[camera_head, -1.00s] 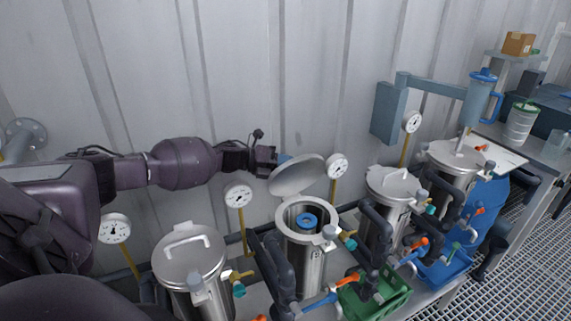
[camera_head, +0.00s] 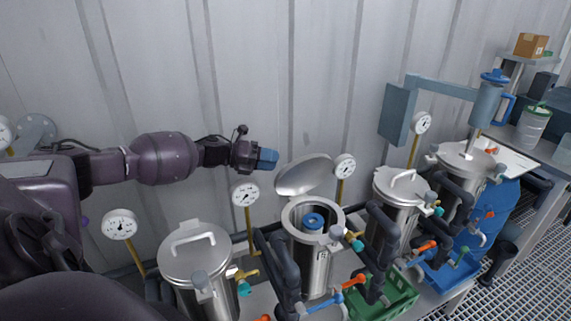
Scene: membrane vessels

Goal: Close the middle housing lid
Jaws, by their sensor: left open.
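The middle housing (camera_head: 311,262) is a steel cylinder with an open mouth and a blue ringed part (camera_head: 313,221) inside. Its round lid (camera_head: 304,176) stands open, tilted up at the back edge of the mouth against the wall side. My left gripper (camera_head: 268,159), dark with blue fingers, reaches in from the left. It is open and empty, just left of and slightly above the lid, with a small gap between them in the picture. My right gripper is not in view.
Closed housings stand to the left (camera_head: 195,256) and right (camera_head: 398,187). Gauges on yellow stems flank the middle housing: left gauge (camera_head: 245,194), right gauge (camera_head: 345,166). Dark pipes and coloured valves crowd the front above a green crate (camera_head: 400,302). The corrugated wall (camera_head: 250,70) is close behind.

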